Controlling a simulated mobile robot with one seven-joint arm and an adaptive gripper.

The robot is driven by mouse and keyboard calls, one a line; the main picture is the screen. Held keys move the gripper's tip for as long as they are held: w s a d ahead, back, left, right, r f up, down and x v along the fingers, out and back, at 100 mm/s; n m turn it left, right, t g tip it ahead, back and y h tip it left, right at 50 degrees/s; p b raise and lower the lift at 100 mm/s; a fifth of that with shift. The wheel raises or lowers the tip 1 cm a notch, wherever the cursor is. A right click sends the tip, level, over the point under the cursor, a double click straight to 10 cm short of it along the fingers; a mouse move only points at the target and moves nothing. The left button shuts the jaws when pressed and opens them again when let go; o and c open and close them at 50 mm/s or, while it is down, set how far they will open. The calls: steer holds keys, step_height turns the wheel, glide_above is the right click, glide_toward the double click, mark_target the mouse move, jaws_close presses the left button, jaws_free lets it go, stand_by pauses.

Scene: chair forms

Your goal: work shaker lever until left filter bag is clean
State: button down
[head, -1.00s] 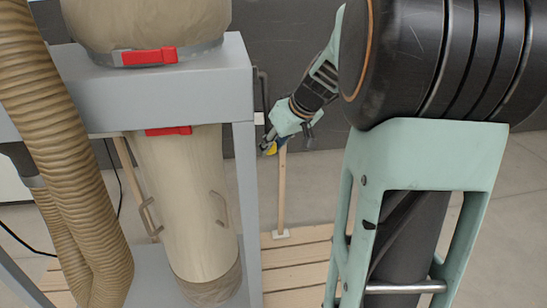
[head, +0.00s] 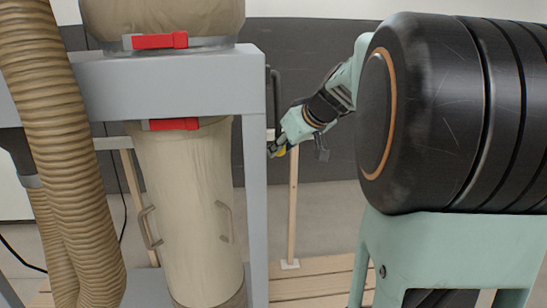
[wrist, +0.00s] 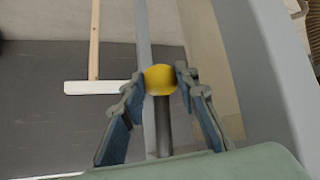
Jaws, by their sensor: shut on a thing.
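The shaker lever's yellow knob (wrist: 160,79) sits between my fingertips in the wrist view, with its dark rod (wrist: 163,125) running toward my palm. My gripper (head: 280,147) is shut on the knob beside the grey frame's right post in the head view, where a little yellow (head: 282,152) shows. A beige cloth bag (head: 165,16) bulges above the grey frame (head: 165,82), cut off by the top edge. A paler, longer bag (head: 188,195) hangs below it. I cannot tell from here which is the left filter bag or how clean it is.
Ribbed tan hoses (head: 62,130) run down the left side. Red clamps (head: 160,41) hold the bags. A wooden pole (head: 293,210) with a white foot stands behind my gripper. Wooden slats (head: 310,280) lie on the floor at the lower right.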

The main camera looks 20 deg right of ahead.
steer(key=shift+w+a+r, duration=0.15)
steer(key=shift+w+r, duration=0.05)
steer(key=c, duration=1.9)
jaws_free()
steer(key=shift+o, duration=0.5)
steer(key=shift+w+f, duration=0.2)
steer(key=shift+w, duration=0.05)
steer(key=shift+s, duration=0.15)
steer(key=shift+r, duration=0.1)
steer(key=v, duration=0.7)
steer(key=shift+s, duration=0.2)
steer(key=shift+r, duration=0.1)
